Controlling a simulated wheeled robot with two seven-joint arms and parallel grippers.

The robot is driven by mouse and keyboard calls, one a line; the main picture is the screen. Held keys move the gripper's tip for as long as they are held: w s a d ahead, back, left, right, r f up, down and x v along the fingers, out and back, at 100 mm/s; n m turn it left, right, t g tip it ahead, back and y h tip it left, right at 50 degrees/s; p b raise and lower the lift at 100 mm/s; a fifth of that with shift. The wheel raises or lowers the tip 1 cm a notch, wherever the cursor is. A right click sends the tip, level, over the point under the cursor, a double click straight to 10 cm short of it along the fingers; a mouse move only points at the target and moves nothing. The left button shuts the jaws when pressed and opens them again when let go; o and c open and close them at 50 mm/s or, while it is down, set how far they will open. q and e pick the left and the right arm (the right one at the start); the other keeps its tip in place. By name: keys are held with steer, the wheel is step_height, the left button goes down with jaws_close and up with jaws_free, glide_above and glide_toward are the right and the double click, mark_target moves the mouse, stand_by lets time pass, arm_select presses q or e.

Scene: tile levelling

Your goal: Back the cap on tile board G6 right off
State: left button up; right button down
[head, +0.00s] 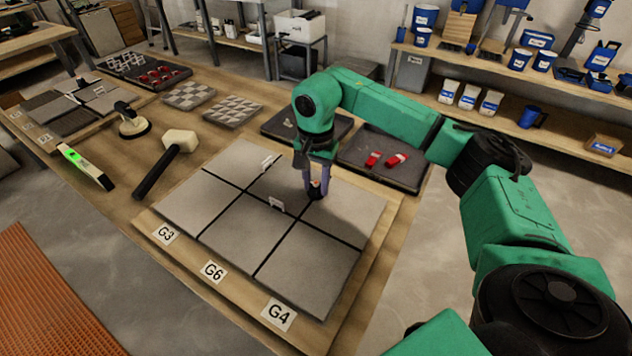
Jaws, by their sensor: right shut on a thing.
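A board of grey square tiles (205,205) with dark joints lies on the workbench. Its front edge carries the labels G3 (166,233), G6 (212,271) and G4 (279,314). My right gripper (316,190) points down over a joint in the back right part of the board. It is shut on a small cap with a reddish patch, mostly hidden by the fingers. I cannot tell whether the cap is still threaded. My left gripper is not in view.
Dark trays behind the board include one with red caps (375,159). A mallet (168,160), a suction cup (131,121) and a level (84,166) lie left. Checkered tile samples (232,110) lie behind. Another tile board (50,117) is far left.

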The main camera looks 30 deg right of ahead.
steer(key=shift+w+r, duration=0.15)
steer(key=shift+r, duration=0.05)
steer(key=c, duration=0.5)
jaws_free()
steer(key=shift+f, duration=0.1)
step_height(320, 180, up, 15)
steer(key=p, duration=0.1)
steer(key=shift+f, duration=0.2)
steer(key=shift+r, duration=0.1)
